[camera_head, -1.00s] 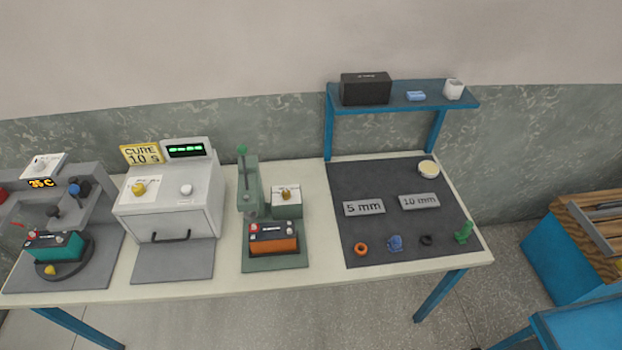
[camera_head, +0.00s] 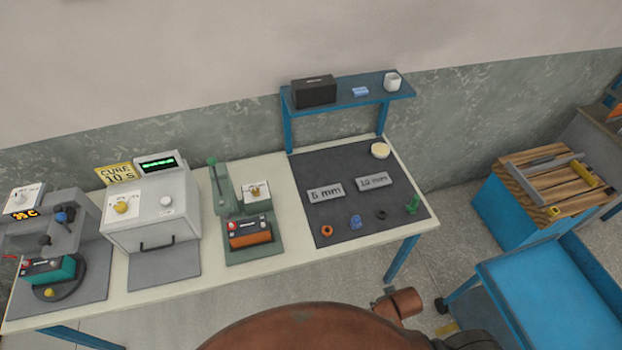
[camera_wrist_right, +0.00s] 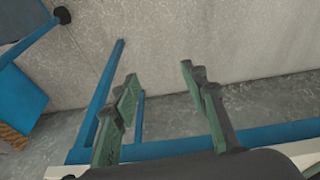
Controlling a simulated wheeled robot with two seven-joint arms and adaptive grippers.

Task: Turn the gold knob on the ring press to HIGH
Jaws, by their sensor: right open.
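The ring press is a green lever press (camera_head: 219,192) near the middle of the table. Beside it is a box with a white top plate (camera_head: 248,201) carrying a small gold knob (camera_head: 255,190); its markings and setting are too small to read. An orange and black battery (camera_head: 250,233) lies at the front of the press. My right gripper (camera_wrist_right: 158,71) is open and empty in the right wrist view, its green fingers spread over the floor and table frame, away from the knob. My left gripper is not in view.
A white curing oven (camera_head: 150,222) with a yellow knob (camera_head: 121,207) stands left of the press. Right of it is a dark mat (camera_head: 340,232) with labels and small rings, below a blue shelf (camera_head: 350,98). A blue cart (camera_head: 535,290) stands at right.

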